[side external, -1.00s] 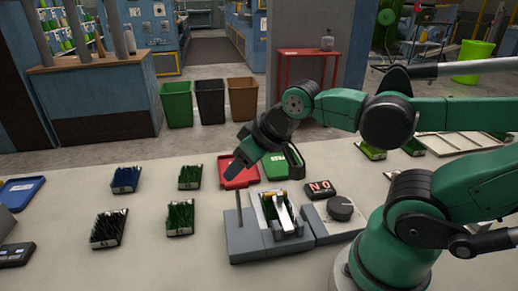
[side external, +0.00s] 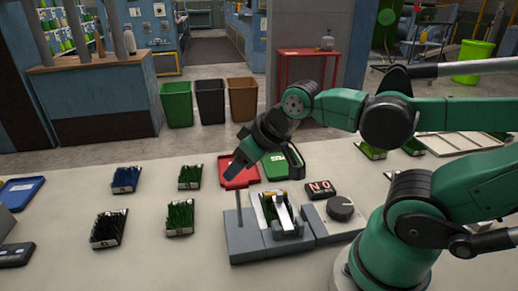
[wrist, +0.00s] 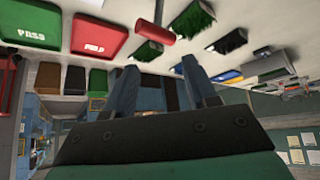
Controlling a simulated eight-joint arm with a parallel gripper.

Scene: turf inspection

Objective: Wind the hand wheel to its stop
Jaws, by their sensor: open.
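A grey fixture (side external: 245,240) stands on the table in the side view, with a thin upright post (side external: 239,203) on its left part. A dark round knob (side external: 340,207) sits on its right part. I cannot tell for sure which part is the hand wheel. My gripper (side external: 233,168) is near the top of the post in the side view. In the wrist view my gripper (wrist: 160,72) is open, with nothing between its fingers. A red cylinder (wrist: 154,28) on a grey post shows beyond the fingertips, apart from them.
A turf sample (side external: 268,208) sits in the fixture. A NO display (side external: 320,188) stands behind the knob. A red tray (side external: 238,183) and a green tray (side external: 273,168) lie behind the fixture. Several turf blocks stand to the left, with clear table between them.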

